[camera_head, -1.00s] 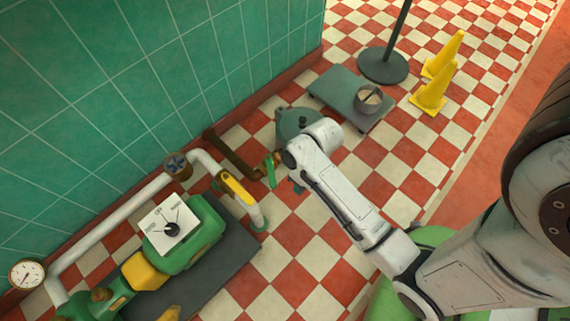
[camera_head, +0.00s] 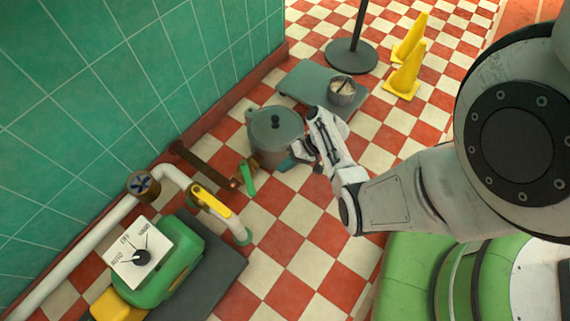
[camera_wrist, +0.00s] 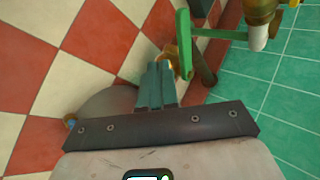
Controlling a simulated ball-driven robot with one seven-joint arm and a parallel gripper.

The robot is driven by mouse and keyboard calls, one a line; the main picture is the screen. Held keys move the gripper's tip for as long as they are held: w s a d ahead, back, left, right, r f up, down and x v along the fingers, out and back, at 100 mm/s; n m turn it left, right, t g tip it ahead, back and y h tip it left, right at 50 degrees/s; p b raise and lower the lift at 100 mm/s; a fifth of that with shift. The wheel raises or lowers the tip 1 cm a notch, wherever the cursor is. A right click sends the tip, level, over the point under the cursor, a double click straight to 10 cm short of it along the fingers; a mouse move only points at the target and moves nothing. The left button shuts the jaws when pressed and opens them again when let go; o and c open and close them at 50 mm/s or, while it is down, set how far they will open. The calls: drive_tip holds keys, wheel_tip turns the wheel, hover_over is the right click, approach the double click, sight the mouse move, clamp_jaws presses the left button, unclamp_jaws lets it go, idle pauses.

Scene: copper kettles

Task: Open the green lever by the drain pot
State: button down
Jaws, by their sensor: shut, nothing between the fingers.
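The green lever (camera_head: 248,178) sits on a small brass valve at the end of a brown pipe, just left of the drain pot's lower part. In the wrist view the lever (camera_wrist: 184,45) is a long green bar just beyond and right of my fingertips. The drain pot (camera_head: 277,128) is grey, lidded with a dark knob, and stands on the floor. It partly shows in the wrist view (camera_wrist: 103,104), left of my fingers. My gripper (camera_head: 287,163) is shut and empty, low beside the pot's front right. Its teal fingers (camera_wrist: 160,68) point toward the brass valve; contact cannot be told.
A white pipe with a yellow lever (camera_head: 211,201) stands left of the green lever. A green machine with a dial (camera_head: 140,256) sits at lower left. Behind the pot are a grey platform (camera_head: 305,81) with a small pot (camera_head: 341,91) and yellow cones (camera_head: 403,80). Checkered floor in front is clear.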

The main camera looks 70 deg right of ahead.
sight(247, 177)
drive_tip(key=w+a+f+b, duration=0.3)
drive_tip(key=w+a+f, duration=0.1)
drive_tip(key=w+a, duration=0.1)
drive_tip(key=shift+w+a+f+b, duration=0.2)
drive_tip(key=shift+w+a+b, duration=0.15)
drive_tip(key=shift+w, duration=0.55)
